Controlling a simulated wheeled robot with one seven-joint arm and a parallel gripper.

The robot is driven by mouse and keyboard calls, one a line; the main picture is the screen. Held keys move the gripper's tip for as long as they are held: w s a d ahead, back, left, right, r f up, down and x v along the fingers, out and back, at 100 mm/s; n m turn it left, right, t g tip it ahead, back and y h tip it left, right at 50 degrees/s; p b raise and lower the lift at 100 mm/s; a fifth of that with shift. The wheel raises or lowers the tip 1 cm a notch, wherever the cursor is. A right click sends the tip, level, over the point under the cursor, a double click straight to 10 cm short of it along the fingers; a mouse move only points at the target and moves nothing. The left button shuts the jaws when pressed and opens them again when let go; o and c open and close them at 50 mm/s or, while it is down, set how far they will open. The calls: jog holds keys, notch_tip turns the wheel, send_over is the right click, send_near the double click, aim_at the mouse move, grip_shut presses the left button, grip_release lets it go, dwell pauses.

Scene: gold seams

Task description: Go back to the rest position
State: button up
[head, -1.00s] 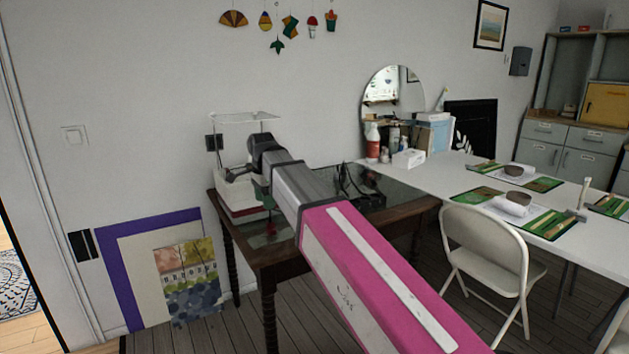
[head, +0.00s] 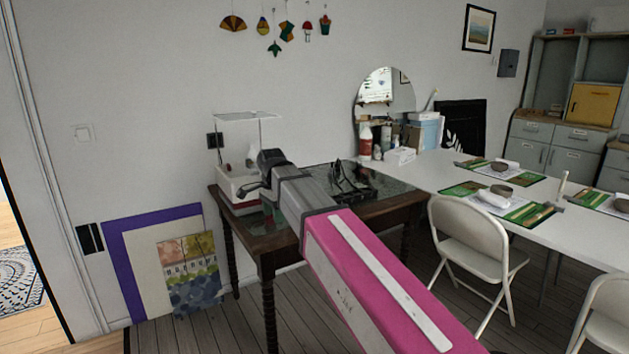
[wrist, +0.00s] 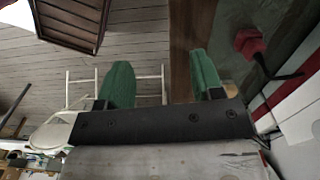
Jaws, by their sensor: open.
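My gripper (wrist: 162,80) shows in the wrist view with its two green fingers spread apart and nothing between them. In the head view my arm reaches out over the dark wooden table (head: 268,262), and its end is near the white machine with a clear cover (head: 238,190) at the table's left side. The fingers are mostly hidden behind the wrist there. In the wrist view a red object with a black cable (wrist: 250,43) lies on the table edge to the right of the fingers.
A long white table (head: 440,168) with several place settings stands to the right, with a white folding chair (head: 468,232) in front. Poster boards (head: 125,262) lean on the wall at left. Plank floor is open below the dark table.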

jog(key=s+d+f+n, duration=0.3)
jog(key=s+d+f, duration=0.1)
jog(key=d+f, duration=0.6)
jog(key=s+d+f+n, duration=0.4)
jog(key=d+f, duration=0.5)
jog(key=d, duration=0.2)
jog(key=s+d+f+n, duration=0.3)
jog(key=s+d+f, duration=0.1)
jog(key=d+f, duration=0.6)
jog(key=shift+d+f+n, duration=0.3)
jog(key=shift+d, duration=0.25)
jog(key=shift+w, duration=0.1)
